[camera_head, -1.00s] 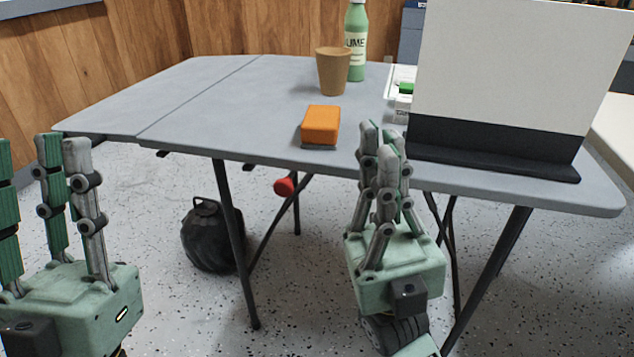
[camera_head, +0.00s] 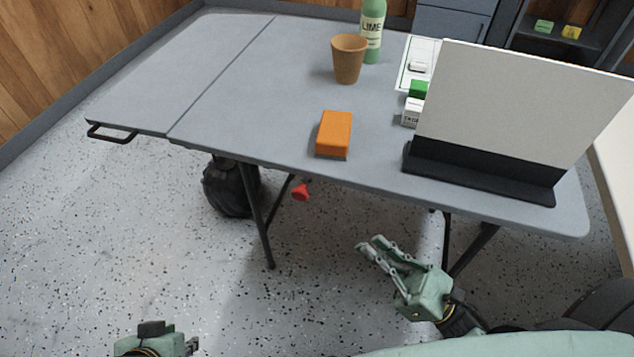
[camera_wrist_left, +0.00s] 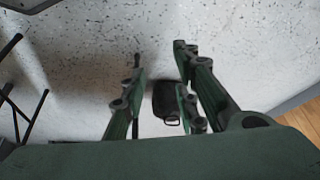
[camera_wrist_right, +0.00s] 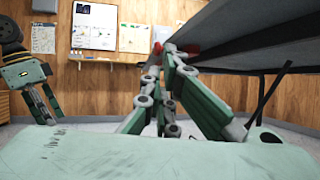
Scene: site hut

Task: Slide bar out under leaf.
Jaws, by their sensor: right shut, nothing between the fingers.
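The grey folding table's leaf (camera_head: 175,75) is the left section, level with the main top across a seam. A dark bar (camera_head: 112,134), shaped like a loop, shows at the leaf's near left edge, partly hidden under it. My right gripper (camera_head: 368,246) is shut and empty, in front of and below the table's near edge. Its fingers also show in the right wrist view (camera_wrist_right: 158,85), beside the table's underside. My left gripper (camera_wrist_left: 160,65) has its fingers apart with nothing between them.
An orange block (camera_head: 334,133), a brown cup (camera_head: 348,60), a green bottle (camera_head: 371,30) and a white panel on a black base (camera_head: 480,175) stand on the main top. A black bag (camera_head: 228,188) and table legs are below. The floor at left is clear.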

